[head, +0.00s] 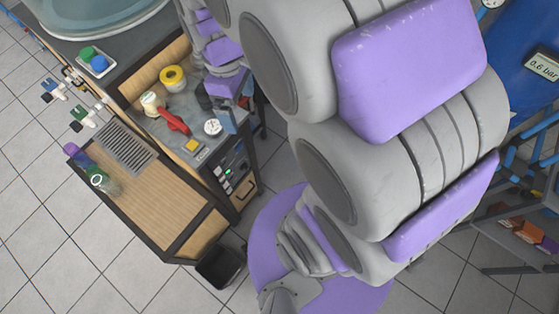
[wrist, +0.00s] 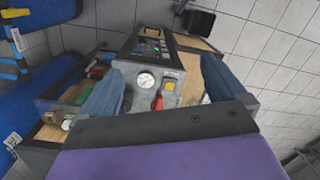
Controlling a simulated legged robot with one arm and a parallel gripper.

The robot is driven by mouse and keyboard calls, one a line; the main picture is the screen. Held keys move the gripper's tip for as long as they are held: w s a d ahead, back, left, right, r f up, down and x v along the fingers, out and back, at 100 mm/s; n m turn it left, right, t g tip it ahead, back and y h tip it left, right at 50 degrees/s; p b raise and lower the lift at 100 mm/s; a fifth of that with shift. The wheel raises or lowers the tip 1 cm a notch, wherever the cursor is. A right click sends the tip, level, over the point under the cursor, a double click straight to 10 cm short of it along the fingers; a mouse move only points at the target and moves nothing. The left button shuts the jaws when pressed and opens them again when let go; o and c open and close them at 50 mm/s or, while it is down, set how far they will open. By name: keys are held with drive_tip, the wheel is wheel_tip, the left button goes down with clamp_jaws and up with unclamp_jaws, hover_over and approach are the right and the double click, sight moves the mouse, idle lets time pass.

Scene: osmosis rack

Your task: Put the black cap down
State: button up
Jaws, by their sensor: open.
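My gripper (head: 216,112) is above the grey top of the bench unit in the head view, near its right edge. In the wrist view my gripper (wrist: 160,70) shows two blue-grey fingers spread wide apart. It is open, and nothing is seen held between the fingers. Beyond the gap are a round white gauge (wrist: 146,80), a red handle (wrist: 157,102) and a yellow button (wrist: 169,87). I cannot make out a black cap for certain in either view; my arm and fingers hide part of the bench top.
The bench (head: 150,197) has a slatted wooden top with a grey drain grille (head: 126,148). A red handle (head: 172,119), a yellow ring (head: 173,78) and a white gauge (head: 212,127) stand on the unit. A black bin (head: 220,267) is on the tiled floor. Blue tanks (head: 516,55) stand at right.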

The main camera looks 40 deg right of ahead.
drive_tip(key=s+m, duration=0.8)
drive_tip(key=s, duration=0.8)
drive_tip(key=shift+s+a+f+g, duration=0.15)
drive_tip(key=shift+a+f+g, duration=0.15)
drive_tip(key=shift+a+f, duration=0.1)
drive_tip(key=shift+f+b, duration=0.6)
